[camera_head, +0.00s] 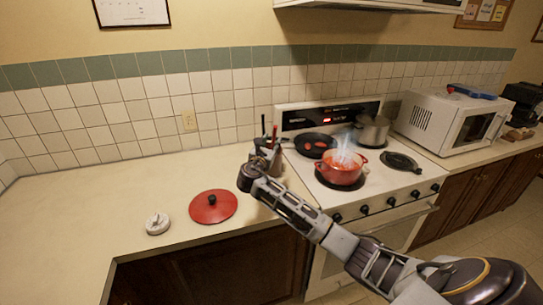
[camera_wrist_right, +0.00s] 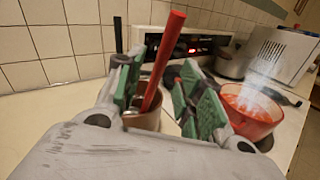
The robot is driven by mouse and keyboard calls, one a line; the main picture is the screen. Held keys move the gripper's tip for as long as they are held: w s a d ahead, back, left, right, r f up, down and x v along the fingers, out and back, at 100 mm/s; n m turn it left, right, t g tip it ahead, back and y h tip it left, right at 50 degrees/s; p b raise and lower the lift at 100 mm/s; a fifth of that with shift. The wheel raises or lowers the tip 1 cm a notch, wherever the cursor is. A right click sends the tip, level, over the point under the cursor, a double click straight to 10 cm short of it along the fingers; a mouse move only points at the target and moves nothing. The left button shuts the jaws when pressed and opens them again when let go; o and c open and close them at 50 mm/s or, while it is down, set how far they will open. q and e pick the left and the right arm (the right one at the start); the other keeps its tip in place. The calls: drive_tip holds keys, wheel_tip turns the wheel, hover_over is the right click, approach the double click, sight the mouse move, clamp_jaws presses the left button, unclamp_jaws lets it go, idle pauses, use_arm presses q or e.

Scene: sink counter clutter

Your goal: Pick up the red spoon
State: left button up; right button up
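The red spoon (camera_wrist_right: 164,60) stands upright, leaning slightly, in a brownish utensil holder (camera_wrist_right: 147,118) in the right wrist view. Its red handle also shows in the head view (camera_head: 274,131), left of the stove. Its lower end is hidden in the holder. My right gripper (camera_wrist_right: 163,92) is open, with a green-padded finger on each side of the handle. Gaps show between the handle and both fingers. In the head view my right gripper (camera_head: 264,158) is at the holder and partly hides it. My left gripper is not in view.
A dark-handled utensil (camera_wrist_right: 117,35) stands left of the spoon. A steaming red pot (camera_head: 341,170), a black pan (camera_head: 314,143) and a steel pot (camera_head: 373,131) are on the stove. A red lid (camera_head: 213,206) and a white timer-like object (camera_head: 157,223) lie on the counter.

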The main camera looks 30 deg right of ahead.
sight(273, 140)
drive_tip(key=shift+p+x, duration=0.4)
drive_tip(key=shift+x, duration=1.9)
drive_tip(key=shift+f, duration=0.15)
drive_tip(key=shift+c, duration=0.3)
clamp_jaws()
